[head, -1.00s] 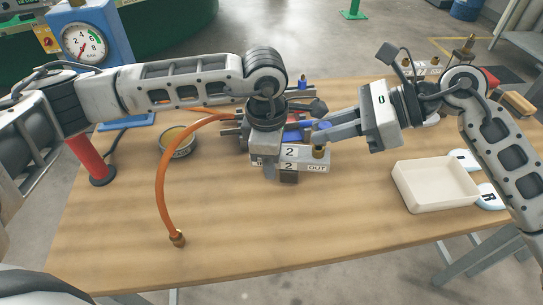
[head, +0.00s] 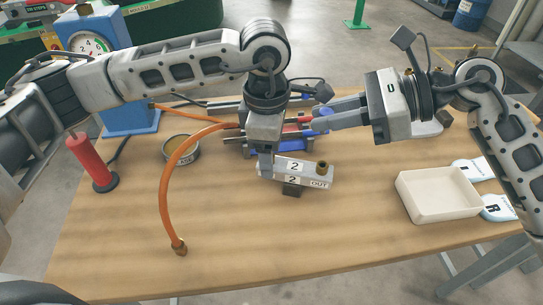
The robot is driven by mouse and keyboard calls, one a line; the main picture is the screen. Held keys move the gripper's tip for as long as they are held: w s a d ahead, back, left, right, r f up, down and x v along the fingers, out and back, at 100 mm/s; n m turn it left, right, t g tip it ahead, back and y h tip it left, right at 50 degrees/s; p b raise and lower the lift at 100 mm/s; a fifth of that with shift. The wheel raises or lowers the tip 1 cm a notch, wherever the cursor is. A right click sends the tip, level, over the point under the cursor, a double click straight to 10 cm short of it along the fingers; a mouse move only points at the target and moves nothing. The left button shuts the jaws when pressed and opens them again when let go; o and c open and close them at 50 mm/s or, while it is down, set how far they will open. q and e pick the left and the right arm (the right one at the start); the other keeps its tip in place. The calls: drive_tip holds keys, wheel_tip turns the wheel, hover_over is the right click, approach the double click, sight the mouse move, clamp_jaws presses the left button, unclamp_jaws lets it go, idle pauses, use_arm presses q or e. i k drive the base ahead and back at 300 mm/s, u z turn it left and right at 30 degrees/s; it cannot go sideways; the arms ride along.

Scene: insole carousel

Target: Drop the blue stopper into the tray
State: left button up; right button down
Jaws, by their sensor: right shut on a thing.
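My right gripper (head: 316,119) is shut on the blue stopper (head: 323,112), of which only a small part shows at the fingertips. It is above the middle of the table, behind the valve block (head: 318,174) marked 2 and OUT. The cream tray (head: 442,214) lies to the right on the table, apart from the gripper, and looks empty. My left gripper (head: 265,168) points down at the left end of the block. Whether its fingers are closed on the block cannot be told.
An orange hose (head: 163,198) arcs over the table's left. A round tin (head: 182,149), a red cylinder (head: 92,163) and a blue gauge stand (head: 128,116) are at the left. White labelled pads (head: 497,207) lie beside the tray.

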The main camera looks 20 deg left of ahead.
sight(443, 201)
drive_tip(key=k, duration=1)
